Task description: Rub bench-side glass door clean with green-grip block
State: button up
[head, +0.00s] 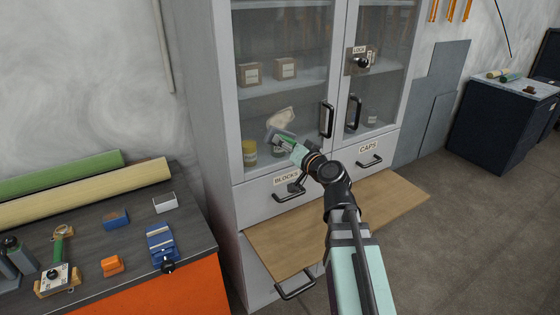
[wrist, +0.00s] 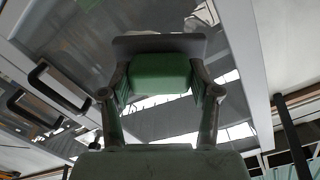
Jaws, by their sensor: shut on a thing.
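The bench-side glass door (head: 283,60) is the left door of the grey cabinet. It looks closed. A pale beige patch (head: 281,118) shows low on its pane; I cannot tell whether it is on the glass or behind it. My gripper (head: 285,140) is at the lower part of this door, shut on the green-grip block. In the wrist view the block's green grip (wrist: 160,74) sits between my two fingers, with its grey plate (wrist: 160,46) beyond, toward the door. I cannot tell whether the plate touches the glass.
Below are drawers labelled BLOCKS (head: 286,180) and CAPS (head: 368,148), and a wooden board (head: 300,235) juts out. The bench (head: 190,240) at left holds rolls, small blocks and a blue clamp (head: 162,243).

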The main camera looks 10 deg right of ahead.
jog(key=shift+t, duration=0.3)
jog(key=shift+p+x, duration=0.3)
jog(key=shift+x, duration=0.8)
jog(key=shift+p+x, duration=0.5)
jog(key=shift+x, duration=1.4)
jog(key=shift+b+x, duration=0.4)
jog(key=shift+x, duration=0.55)
jog(key=d+b, duration=0.1)
jog(key=w+d+b, duration=0.1)
jog(key=d+b, duration=0.1)
jog(key=shift+d, duration=0.3)
jog(key=shift+w+d+f+b, duration=0.1)
jog(key=shift+w+d+b, duration=0.15)
jog(key=shift+d+b, duration=0.35)
jog(key=shift+w+d+f+b, duration=0.1)
jog(key=shift+w+d+b, duration=0.2)
jog(key=shift+d+b, duration=0.25)
jog(key=shift+w+d+r+b, duration=0.2)
jog(key=shift+d+b, duration=0.3)
jog(key=shift+d, duration=0.15)
